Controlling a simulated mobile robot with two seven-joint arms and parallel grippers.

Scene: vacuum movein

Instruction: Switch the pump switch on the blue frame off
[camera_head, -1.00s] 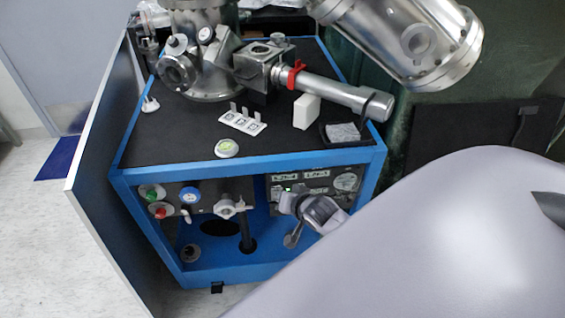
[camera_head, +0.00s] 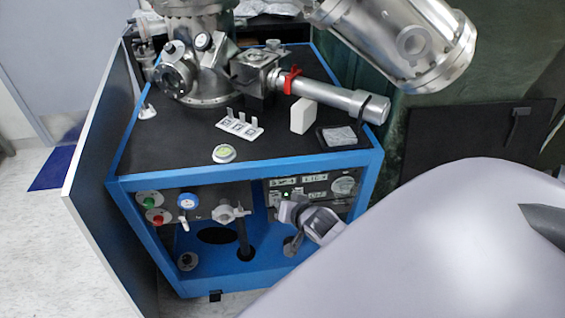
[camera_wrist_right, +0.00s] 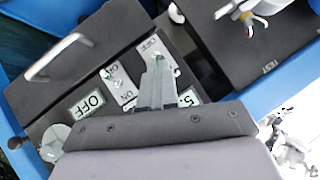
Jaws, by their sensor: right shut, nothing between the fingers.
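The blue frame (camera_head: 150,232) stands in the middle of the head view, with a dark switch panel (camera_head: 272,186) at its front right. A small green light glows on that panel. In the right wrist view the panel (camera_wrist_right: 60,80) carries white ON/OFF plates; one plate (camera_wrist_right: 122,88) has a small toggle. My right gripper (camera_head: 284,211) is in front of the panel's lower left. In the wrist view its fingers (camera_wrist_right: 157,62) are together and empty, over the lower part of another ON/OFF plate (camera_wrist_right: 150,46), hiding part of it. I cannot tell whether they touch a switch. My left gripper is not in view.
A metal vacuum chamber with a side tube (camera_head: 325,95) stands on the frame's black top. Left of the panel are a green button (camera_head: 148,202), a red button (camera_head: 158,218), a blue gauge (camera_head: 187,201) and a valve knob (camera_head: 228,212). A panel handle (camera_wrist_right: 55,58) sticks out.

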